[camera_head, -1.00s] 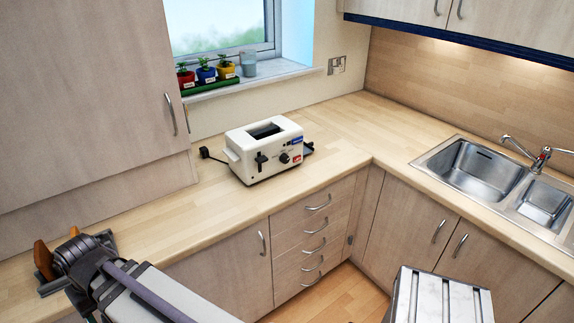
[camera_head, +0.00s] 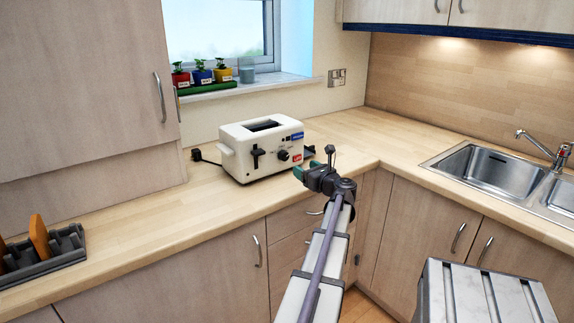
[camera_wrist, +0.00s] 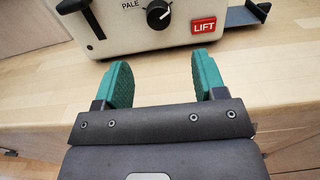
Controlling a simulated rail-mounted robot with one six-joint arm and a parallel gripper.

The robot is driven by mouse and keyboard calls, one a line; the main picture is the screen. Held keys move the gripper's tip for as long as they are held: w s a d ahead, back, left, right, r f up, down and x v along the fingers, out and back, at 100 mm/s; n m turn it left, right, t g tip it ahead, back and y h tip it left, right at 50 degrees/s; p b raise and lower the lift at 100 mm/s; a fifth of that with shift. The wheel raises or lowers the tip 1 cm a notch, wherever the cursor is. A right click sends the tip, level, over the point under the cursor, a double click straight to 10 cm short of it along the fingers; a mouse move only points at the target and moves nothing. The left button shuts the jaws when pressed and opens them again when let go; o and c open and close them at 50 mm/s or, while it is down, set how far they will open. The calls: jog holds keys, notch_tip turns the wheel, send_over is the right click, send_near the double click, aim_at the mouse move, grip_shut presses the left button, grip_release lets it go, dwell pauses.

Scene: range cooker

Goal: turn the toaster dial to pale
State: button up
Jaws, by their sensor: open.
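The white toaster (camera_head: 262,148) stands on the wooden counter below the window. Its black dial (camera_head: 283,155) is on the front face, right of the black lever (camera_head: 257,156). In the wrist view the dial (camera_wrist: 158,15) has a white pointer mark, with the word PALE at its left and a red LIFT button (camera_wrist: 204,25) at its lower right. My gripper (camera_head: 299,170) is in front of the toaster's right part, apart from it. Its two green fingers (camera_wrist: 163,78) are open and empty, with the dial ahead between and beyond them.
A dark rack (camera_head: 45,255) with brown slices stands on the counter at the left. A dark flat tray (camera_wrist: 245,17) sticks out beside the toaster's right end. The sink (camera_head: 492,168) is at the right. The counter left of the toaster is mostly clear.

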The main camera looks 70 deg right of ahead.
aim_at(286, 157)
jog(key=x, duration=1)
jog(key=shift+w+d, duration=0.2)
jog(key=shift+w, duration=0.15)
jog(key=c, duration=0.9)
